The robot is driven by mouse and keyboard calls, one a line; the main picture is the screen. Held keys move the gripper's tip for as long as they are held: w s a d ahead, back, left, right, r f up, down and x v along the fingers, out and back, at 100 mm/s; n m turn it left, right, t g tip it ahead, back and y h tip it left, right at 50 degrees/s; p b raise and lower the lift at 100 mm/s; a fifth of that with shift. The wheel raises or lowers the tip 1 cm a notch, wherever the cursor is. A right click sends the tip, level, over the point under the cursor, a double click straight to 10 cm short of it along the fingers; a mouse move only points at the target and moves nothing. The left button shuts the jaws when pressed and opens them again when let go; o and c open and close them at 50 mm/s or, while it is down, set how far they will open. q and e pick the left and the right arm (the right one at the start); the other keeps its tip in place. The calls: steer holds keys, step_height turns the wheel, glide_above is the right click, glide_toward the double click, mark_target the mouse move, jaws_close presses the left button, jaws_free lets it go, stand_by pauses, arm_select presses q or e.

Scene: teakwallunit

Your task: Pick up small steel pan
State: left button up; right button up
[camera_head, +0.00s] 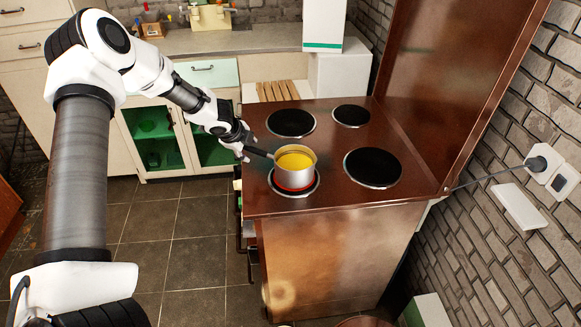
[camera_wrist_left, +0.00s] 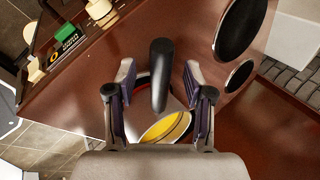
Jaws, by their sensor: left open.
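The small steel pan (camera_head: 294,168) stands on the front left hotplate of the brown stove, with yellow contents inside. A red ring shows on the hotplate around its base. Its dark handle (camera_head: 258,152) points left toward my left gripper (camera_head: 245,148). In the left wrist view the black handle (camera_wrist_left: 160,70) lies between the two open fingers of my left gripper (camera_wrist_left: 158,88), with a gap on each side. The pan's yellow contents (camera_wrist_left: 168,127) show below, partly hidden by the gripper body. My right gripper is not in view.
The brown stove top (camera_head: 330,150) has other dark hotplates, free of cookware. Its raised lid (camera_head: 455,80) stands along the right side. A brick wall with a socket (camera_head: 537,164) is at right. A counter (camera_head: 230,40) and cabinets stand behind.

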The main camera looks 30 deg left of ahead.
arm_select(q)
steer(key=shift+w+a+f, duration=0.1)
steer(key=shift+a+f, duration=0.05)
steer(key=shift+f, duration=0.05)
steer(key=shift+r, duration=0.15)
jaws_close()
